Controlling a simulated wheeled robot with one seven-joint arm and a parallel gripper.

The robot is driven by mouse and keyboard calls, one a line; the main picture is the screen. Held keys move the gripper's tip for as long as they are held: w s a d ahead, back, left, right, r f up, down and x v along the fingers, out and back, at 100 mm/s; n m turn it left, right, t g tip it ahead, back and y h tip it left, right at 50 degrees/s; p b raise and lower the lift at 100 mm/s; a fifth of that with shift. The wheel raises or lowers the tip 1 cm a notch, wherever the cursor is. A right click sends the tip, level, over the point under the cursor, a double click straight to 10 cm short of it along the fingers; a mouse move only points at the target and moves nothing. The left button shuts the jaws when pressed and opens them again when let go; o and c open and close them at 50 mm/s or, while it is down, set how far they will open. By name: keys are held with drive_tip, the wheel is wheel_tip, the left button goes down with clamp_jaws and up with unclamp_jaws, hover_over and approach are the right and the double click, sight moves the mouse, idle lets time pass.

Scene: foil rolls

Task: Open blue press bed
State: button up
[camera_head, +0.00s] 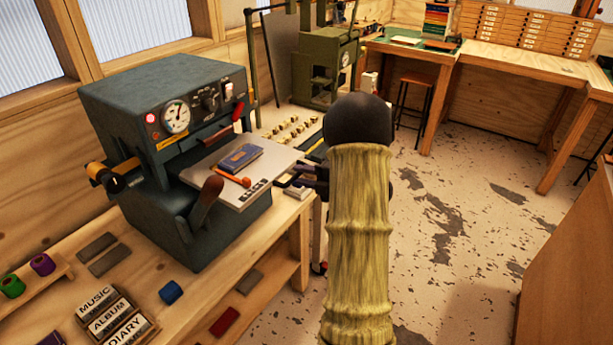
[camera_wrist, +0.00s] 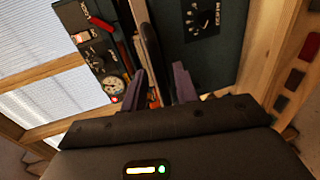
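The blue press (camera_head: 165,115) stands on the workbench at the left in the head view. Its flat pale bed (camera_head: 215,185) juts from the front, below the gauge panel. A blue book (camera_head: 240,157) and an orange-handled tool (camera_head: 233,177) lie on the bed. My gripper (camera_head: 307,178) is just right of the bed's front edge, partly hidden by my arm. In the wrist view, my gripper's two fingers (camera_wrist: 157,80) are apart, pointing at the press front, with the bed's edge and a dark bar (camera_wrist: 150,50) between them. Contact cannot be told.
A dark lever (camera_head: 206,200) rises at the press's near side. The bench (camera_head: 190,315) holds foil rolls, grey blocks and word plates reading MUSIC, ALBUM and DIARY. A green press (camera_head: 320,60) stands behind. Open floor (camera_head: 450,220) lies to the right.

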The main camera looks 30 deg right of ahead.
drive_tip(key=shift+s+d, duration=0.1)
drive_tip(key=b+v, duration=0.3)
drive_tip(key=v, duration=1.4)
drive_tip(key=shift+s, duration=0.15)
drive_tip(key=shift+r, duration=0.15)
